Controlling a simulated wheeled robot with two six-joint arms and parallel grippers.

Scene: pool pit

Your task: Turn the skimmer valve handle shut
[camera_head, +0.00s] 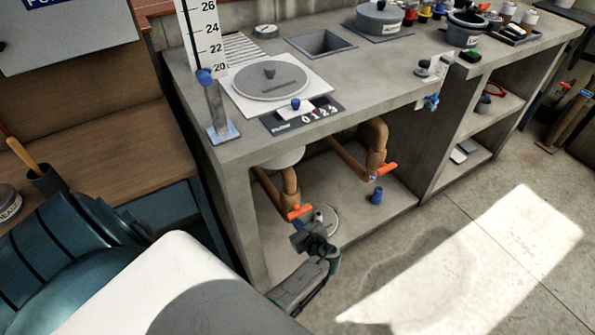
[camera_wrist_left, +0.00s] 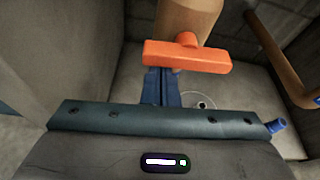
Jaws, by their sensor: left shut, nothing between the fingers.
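Two orange valve handles sit on brown pipes under the concrete counter. I cannot read which one is the skimmer valve. The nearer left handle (camera_head: 300,211) is on the left pipe (camera_head: 290,183). It fills the top middle of the left wrist view (camera_wrist_left: 187,56), lying crosswise in that picture. The other handle (camera_head: 386,169) is on the right pipe (camera_head: 377,142). My left gripper (camera_head: 312,232) is just below the left handle, shut and empty. In the left wrist view its fingers (camera_wrist_left: 162,86) reach up to the handle's lower edge; I cannot tell whether they touch. My right gripper is out of view.
A small blue object (camera_head: 376,195) stands on the bay floor, right of my left gripper. A pale round disc (camera_head: 322,218) lies behind the gripper. The concrete side wall (camera_head: 240,215) bounds the bay on the left. The sunlit floor (camera_head: 480,255) in front is clear.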

